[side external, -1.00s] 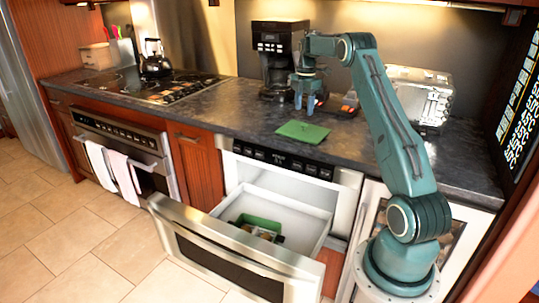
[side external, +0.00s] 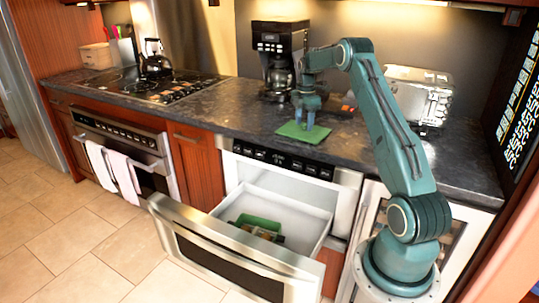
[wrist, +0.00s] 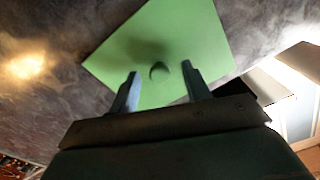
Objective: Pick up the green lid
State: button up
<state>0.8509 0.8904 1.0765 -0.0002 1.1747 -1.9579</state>
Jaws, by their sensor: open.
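The green lid (side external: 297,133) lies flat on the dark countertop above the open drawer. The wrist view shows the lid (wrist: 170,40) as a flat green square with a small raised knob (wrist: 159,71) at its middle. My gripper (side external: 304,121) points down right over the lid in the side view. In the wrist view my gripper (wrist: 159,72) is open, with one finger on each side of the knob and nothing held. I cannot tell whether the fingertips touch the lid.
The microwave drawer (side external: 225,258) stands open below, with a green container (side external: 258,223) inside. A coffee maker (side external: 278,58) stands behind my gripper. A silver toaster (side external: 418,93) is to the right. The counter left of the lid is clear up to the stove.

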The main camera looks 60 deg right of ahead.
aim_at(304, 124)
dwell(0.4)
grip_shut()
notch_tip(304, 124, up, 20)
dwell(1.2)
dwell(0.6)
jog(key=shift+f, duration=0.1)
